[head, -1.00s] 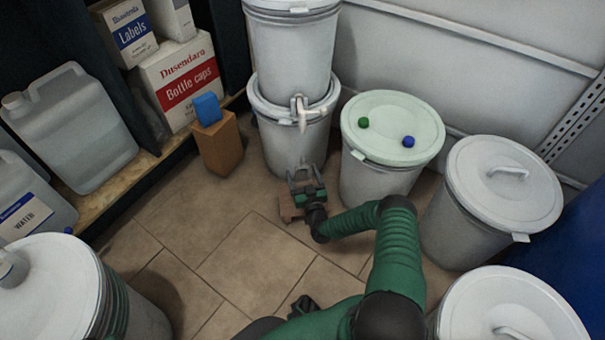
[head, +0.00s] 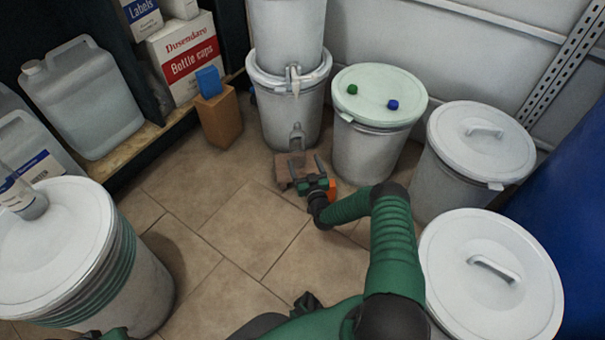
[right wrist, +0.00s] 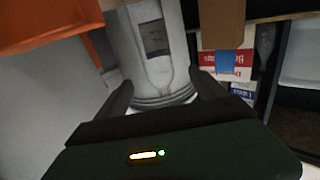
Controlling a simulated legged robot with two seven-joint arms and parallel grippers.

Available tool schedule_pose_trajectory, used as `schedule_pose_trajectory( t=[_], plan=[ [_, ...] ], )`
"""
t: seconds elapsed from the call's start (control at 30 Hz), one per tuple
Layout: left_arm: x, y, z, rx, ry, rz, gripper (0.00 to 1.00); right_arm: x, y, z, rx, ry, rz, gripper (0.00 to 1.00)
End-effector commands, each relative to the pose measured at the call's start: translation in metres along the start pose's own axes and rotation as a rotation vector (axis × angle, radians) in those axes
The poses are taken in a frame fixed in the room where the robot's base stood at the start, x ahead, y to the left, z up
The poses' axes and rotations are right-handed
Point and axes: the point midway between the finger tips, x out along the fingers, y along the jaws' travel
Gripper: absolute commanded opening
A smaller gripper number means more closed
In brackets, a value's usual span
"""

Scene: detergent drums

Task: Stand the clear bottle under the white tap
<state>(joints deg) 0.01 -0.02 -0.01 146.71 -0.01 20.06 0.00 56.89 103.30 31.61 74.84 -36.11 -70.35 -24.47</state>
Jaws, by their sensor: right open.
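The clear bottle (head: 298,137) stands upright below the white tap (head: 293,80), in front of the lower white drum (head: 275,115). Its foot is at the back edge of a brown block (head: 283,172); I cannot tell whether it rests on it. My right gripper (head: 307,167) is open, just on the near side of the bottle, its fingers over or beside the block. In the right wrist view, which is upside down, the bottle (right wrist: 158,65) shows between the open fingers (right wrist: 162,95), apparently beyond them.
A mint-lidded drum (head: 378,95) with green and blue caps stands right of the tap drum. An orange thing (head: 332,189) is beside my right gripper. A brown box (head: 219,120) with a blue block (head: 209,80) stands left. The tiled floor (head: 235,225) in front is clear.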

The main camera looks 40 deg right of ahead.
Motion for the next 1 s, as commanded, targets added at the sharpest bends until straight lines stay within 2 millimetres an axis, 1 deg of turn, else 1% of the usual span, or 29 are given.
schedule_pose_trajectory(
  t=[0.07, 0.1, 0.17, 0.2, 0.27, 0.3, 0.37, 0.4, 0.47, 0.5, 0.57, 0.6, 0.67, 0.7, 0.73, 0.8, 0.87, 0.93, 1.0],
  plan=[
    [0.000, 0.000, 0.000, 0.001, 0.001, 0.000, 0.36, 0.009, -0.025, -0.013, -0.010, -0.036, -0.069, 0.80],
    [0.000, 0.000, -0.001, 0.001, 0.001, 0.000, 0.36, 0.013, -0.046, -0.021, -0.020, -0.076, -0.128, 0.80],
    [-0.001, 0.000, -0.001, 0.001, 0.001, 0.000, 0.36, 0.014, -0.086, -0.036, -0.048, -0.166, -0.236, 0.80],
    [-0.001, 0.000, -0.001, 0.001, 0.001, 0.000, 0.36, 0.009, -0.116, -0.045, -0.074, -0.243, -0.311, 0.80],
    [0.000, 0.000, -0.001, 0.001, 0.001, 0.000, 0.36, -0.009, -0.153, -0.060, -0.128, -0.373, -0.407, 0.80],
    [0.000, 0.000, 0.000, 0.001, 0.001, 0.000, 0.36, -0.025, -0.172, -0.070, -0.166, -0.458, -0.451, 0.80],
    [0.000, 0.000, 0.000, 0.000, 0.001, 0.000, 0.36, -0.054, -0.191, -0.087, -0.223, -0.585, -0.494, 0.80],
    [0.000, 0.000, 0.000, 0.000, 0.000, 0.000, 0.36, -0.077, -0.198, -0.099, -0.258, -0.667, -0.506, 0.80],
    [0.000, 0.000, 0.000, 0.000, 0.000, 0.000, 0.36, -0.116, -0.203, -0.118, -0.303, -0.784, -0.507, 0.80],
    [0.000, 0.000, 0.000, 0.000, 0.000, 0.000, 0.36, -0.144, -0.203, -0.132, -0.326, -0.858, -0.497, 0.80],
    [0.000, 0.000, 0.000, 0.000, 0.000, 0.000, 0.36, -0.189, -0.198, -0.153, -0.347, -0.964, -0.468, 0.80],
    [0.000, 0.000, 0.000, 0.000, 0.000, 0.000, 0.36, -0.221, -0.193, -0.166, -0.350, -1.029, -0.445, 0.80],
    [0.000, 0.000, 0.000, 0.000, 0.000, 0.000, 0.36, -0.266, -0.185, -0.181, -0.342, -1.117, -0.413, 0.80],
    [0.000, 0.000, 0.000, 0.000, 0.000, 0.000, 0.36, -0.292, -0.180, -0.188, -0.330, -1.167, -0.395, 0.80],
    [0.000, 0.000, 0.000, 0.000, 0.000, 0.000, 0.36, -0.310, -0.177, -0.192, -0.322, -1.199, -0.385, 0.80],
    [0.000, 0.000, 0.000, 0.000, 0.000, 0.000, 0.36, -0.343, -0.171, -0.198, -0.302, -1.259, -0.368, 0.80],
    [0.000, 0.000, 0.000, 0.000, 0.000, 0.000, 0.36, -0.360, -0.167, -0.200, -0.290, -1.292, -0.359, 0.80],
    [0.000, 0.000, 0.000, 0.000, 0.000, 0.000, 0.36, -0.368, -0.165, -0.201, -0.284, -1.309, -0.354, 0.80],
    [0.000, 0.000, 0.000, 0.000, 0.001, 0.000, 0.36, -0.369, -0.165, -0.201, -0.283, -1.314, -0.353, 0.80]
  ],
)
